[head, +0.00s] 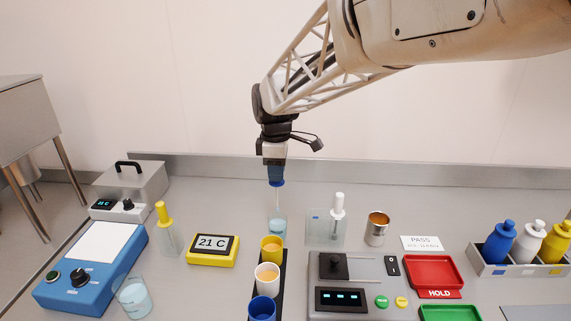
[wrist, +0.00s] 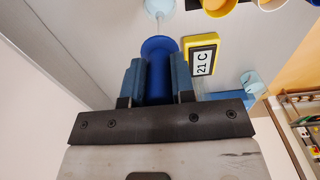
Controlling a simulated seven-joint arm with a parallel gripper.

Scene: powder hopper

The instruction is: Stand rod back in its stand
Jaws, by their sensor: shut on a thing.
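My gripper (head: 275,172) is shut on a rod with a blue handle; its blue end (head: 277,183) shows below the fingers. In the wrist view the blue handle (wrist: 160,60) sits between both fingers (wrist: 160,82). A thin pale shaft (head: 277,200) hangs roughly upright below it, its lower end at or in a clear beaker with light blue contents (head: 277,228). I cannot tell whether it touches the bottom. A clear stand with a small blue mark (head: 316,235) is to the right, with a white-handled piece (head: 338,207) at it. A yellow-handled piece (head: 162,213) stands in clear glassware at left.
Yellow, white and blue cups (head: 267,275) stand in a row in front of the beaker. A yellow temperature display (head: 213,249) is left, a metal cup (head: 376,228) right. A control box (head: 345,270), trays (head: 435,272) and bottles (head: 528,242) fill the right side.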

